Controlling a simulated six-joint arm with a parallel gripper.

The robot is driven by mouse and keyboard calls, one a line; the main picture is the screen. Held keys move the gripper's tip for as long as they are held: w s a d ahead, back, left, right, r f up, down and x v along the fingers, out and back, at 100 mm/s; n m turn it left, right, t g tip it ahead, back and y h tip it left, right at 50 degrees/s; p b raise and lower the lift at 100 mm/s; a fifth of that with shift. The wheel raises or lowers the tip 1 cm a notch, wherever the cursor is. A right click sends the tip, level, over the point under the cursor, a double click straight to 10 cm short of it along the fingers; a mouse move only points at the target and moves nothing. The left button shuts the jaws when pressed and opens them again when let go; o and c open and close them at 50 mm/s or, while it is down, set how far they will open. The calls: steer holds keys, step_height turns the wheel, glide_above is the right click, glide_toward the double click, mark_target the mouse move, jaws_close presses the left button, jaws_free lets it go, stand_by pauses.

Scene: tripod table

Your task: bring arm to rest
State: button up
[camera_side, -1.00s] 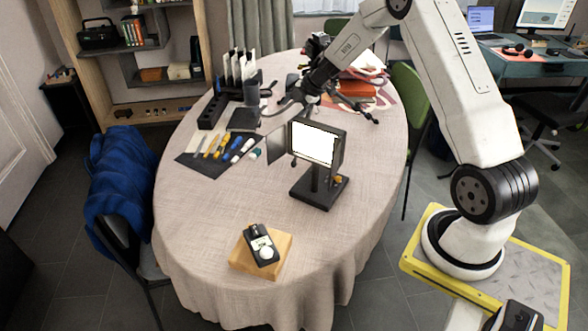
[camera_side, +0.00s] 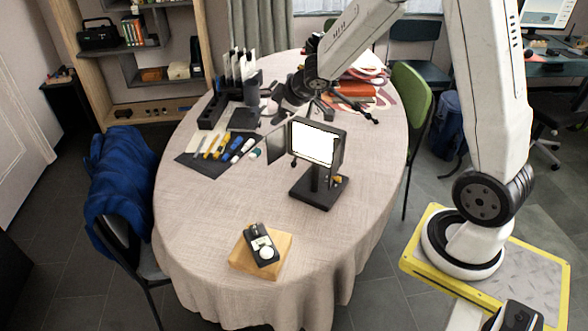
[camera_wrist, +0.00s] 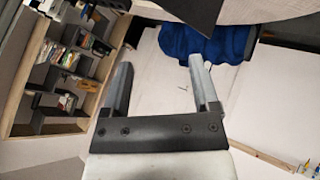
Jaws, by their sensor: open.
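My gripper (camera_side: 278,106) is over the oval table (camera_side: 215,235), behind the lit panel on a black stand (camera_side: 315,145). In the wrist view my gripper (camera_wrist: 160,75) has its two fingers spread apart with nothing between them. That view looks past the table toward the wooden shelf (camera_wrist: 40,75), the blue cloth on the chair (camera_wrist: 195,42) and a pale surface. In the side view the fingertips are small and partly lost against dark items on the table.
A wooden block with a black device (camera_side: 262,250) sits at the table's front. A dark mat with several tools (camera_side: 215,150) lies at left. Black organizers (camera_side: 235,85) and orange-red items (camera_side: 355,88) stand farther back. The table's front left is clear.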

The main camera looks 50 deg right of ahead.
steer(key=s+a+f+m+g, duration=0.1)
steer(key=s+a+m+g, duration=0.1)
steer(key=s, duration=0.4)
steer(key=s+a+f+m+g+y, duration=0.1)
steer(key=s+a+m, duration=0.1)
steer(key=s+a, duration=0.3)
steer(key=s+a+f+m+g, duration=0.1)
steer(key=s+a, duration=0.3)
steer(key=s, duration=0.4)
steer(key=shift+s+f+m+g, duration=0.2)
steer(key=shift+s+m+g, duration=0.15)
steer(key=shift+m+g, duration=0.4)
stand_by(0.3)
